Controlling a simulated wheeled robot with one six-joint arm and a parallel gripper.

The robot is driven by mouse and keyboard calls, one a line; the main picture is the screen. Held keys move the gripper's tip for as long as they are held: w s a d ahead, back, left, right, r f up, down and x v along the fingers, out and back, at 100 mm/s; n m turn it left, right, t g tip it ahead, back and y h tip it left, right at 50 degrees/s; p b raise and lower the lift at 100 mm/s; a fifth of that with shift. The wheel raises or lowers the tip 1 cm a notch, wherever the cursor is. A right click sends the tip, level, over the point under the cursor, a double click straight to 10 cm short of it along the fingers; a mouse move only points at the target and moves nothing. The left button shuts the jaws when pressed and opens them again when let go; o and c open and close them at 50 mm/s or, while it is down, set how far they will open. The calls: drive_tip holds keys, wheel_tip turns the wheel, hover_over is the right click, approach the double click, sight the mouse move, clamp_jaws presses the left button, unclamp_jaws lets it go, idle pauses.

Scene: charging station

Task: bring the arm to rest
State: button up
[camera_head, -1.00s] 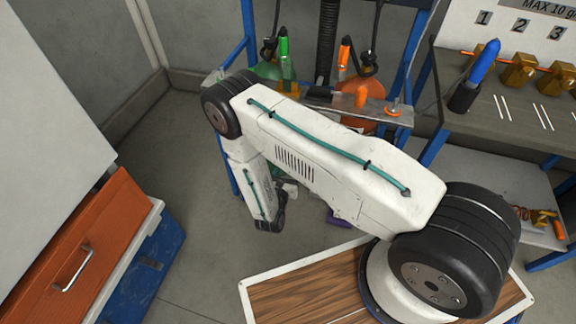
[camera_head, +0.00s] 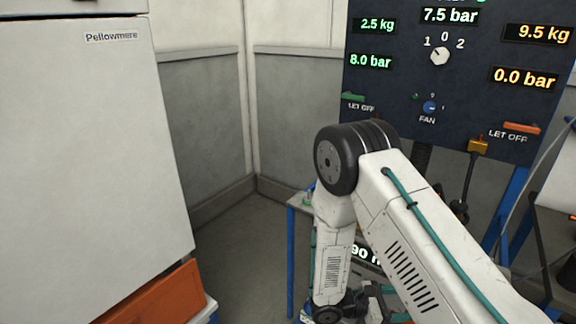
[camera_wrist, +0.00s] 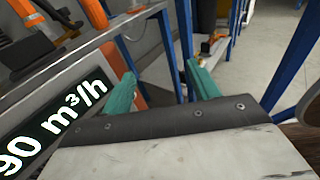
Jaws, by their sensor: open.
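My arm rises from the lower right of the head view to a black elbow joint (camera_head: 350,158), and its white forearm (camera_head: 334,245) hangs down from there. In the wrist view, my gripper (camera_wrist: 162,88) shows two teal fingers spread well apart with nothing held between them. Its end is low in the head view, where it is small and partly cut off by the bottom edge.
A dark panel (camera_head: 395,95) with readouts, knobs and LET OFF buttons stands behind the arm. In the wrist view, a 90 m³/h display (camera_wrist: 55,125) and blue posts (camera_wrist: 300,60) are close by.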

drive_tip(key=s+a+r+m+y, duration=0.1)
drive_tip(key=s+r+m+y, duration=0.4)
drive_tip(key=r, duration=0.6)
drive_tip(key=s+a+r+m+y, duration=0.1)
drive_tip(key=s+r+m+y, duration=0.5)
drive_tip(key=s+r, duration=0.3)
drive_tip(key=s+a+r+m+y, duration=0.1)
drive_tip(key=s+r+m+y, duration=0.4)
drive_tip(key=r, duration=1)
drive_tip(key=s+m, duration=0.2)
drive_tip(key=s, duration=0.1)
drive_tip(key=shift+r+t+y, duration=0.25)
drive_tip(key=shift+t+y, duration=0.15)
drive_tip(key=shift+a, duration=0.1)
idle(0.8)
